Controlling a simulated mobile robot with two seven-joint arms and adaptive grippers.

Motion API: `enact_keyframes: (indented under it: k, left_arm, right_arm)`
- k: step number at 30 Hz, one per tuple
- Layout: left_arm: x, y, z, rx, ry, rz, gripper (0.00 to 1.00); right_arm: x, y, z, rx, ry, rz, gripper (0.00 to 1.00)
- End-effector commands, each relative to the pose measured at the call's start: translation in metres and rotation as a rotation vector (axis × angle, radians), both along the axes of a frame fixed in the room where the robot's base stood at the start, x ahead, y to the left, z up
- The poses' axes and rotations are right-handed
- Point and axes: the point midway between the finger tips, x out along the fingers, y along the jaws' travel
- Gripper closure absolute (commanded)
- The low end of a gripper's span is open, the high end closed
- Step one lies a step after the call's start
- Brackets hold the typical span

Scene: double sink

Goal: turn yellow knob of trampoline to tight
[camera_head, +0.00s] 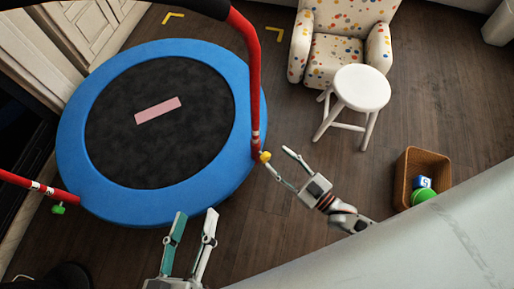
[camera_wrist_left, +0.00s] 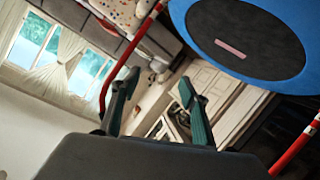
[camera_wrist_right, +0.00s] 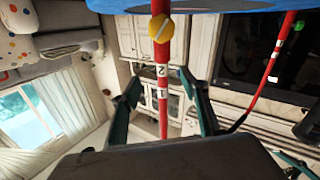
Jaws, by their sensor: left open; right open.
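The blue-rimmed trampoline (camera_head: 75,150) stands on the floor with a black mat. The yellow knob (camera_head: 264,156) sits low on the red post (camera_head: 254,90) at its right side. In the right wrist view the yellow knob (camera_wrist_right: 161,28) shows up close, above white bands marked 2 and 1. My right gripper (camera_head: 276,156) is open beside the knob; one fingertip looks very near it, but contact is unclear. In the right wrist view the post runs between the open fingers (camera_wrist_right: 160,82). My left gripper (camera_head: 196,212) is open and empty, in front of the trampoline.
A green knob (camera_head: 58,209) is on the left red post (camera_head: 40,186). A white stool (camera_head: 361,88), a dotted armchair (camera_head: 338,50) and a basket (camera_head: 404,180) with toys stand to the right. Cabinets (camera_head: 85,30) line the left. Floor between stool and trampoline is clear.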

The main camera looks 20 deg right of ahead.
Motion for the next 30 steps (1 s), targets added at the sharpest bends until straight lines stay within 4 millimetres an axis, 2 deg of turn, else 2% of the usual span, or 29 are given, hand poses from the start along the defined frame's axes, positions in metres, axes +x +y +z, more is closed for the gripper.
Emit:
enact_keyframes:
  k: [1, 3, 6, 11, 24, 30]
  left_arm:
    - [-0.013, 0.002, -0.024, -0.015, 0.064, 0.023, 0.55]
    - [-0.017, 0.005, -0.028, -0.025, 0.084, 0.044, 0.55]
    - [-0.019, 0.009, -0.03, -0.035, 0.099, 0.065, 0.55]
    - [-0.018, 0.01, -0.027, -0.045, 0.1, 0.078, 0.55]
    - [-0.019, 0.004, -0.028, -0.109, 0.117, 0.1, 0.55]
    - [-0.019, 0.003, -0.027, -0.124, 0.119, 0.106, 0.55]
  right_arm:
    - [-0.023, -0.004, -0.044, -0.003, 0.04, 0.002, 0.55]
    - [-0.03, -0.008, -0.062, -0.004, 0.035, 0.006, 0.55]
    - [-0.033, -0.012, -0.074, -0.005, 0.023, 0.01, 0.55]
    - [-0.026, -0.011, -0.075, -0.003, 0.007, 0.011, 0.55]
    - [0.03, 0.015, -0.075, -0.003, 0.007, 0.011, 0.55]
    - [0.04, 0.019, -0.074, -0.003, 0.007, 0.011, 0.55]
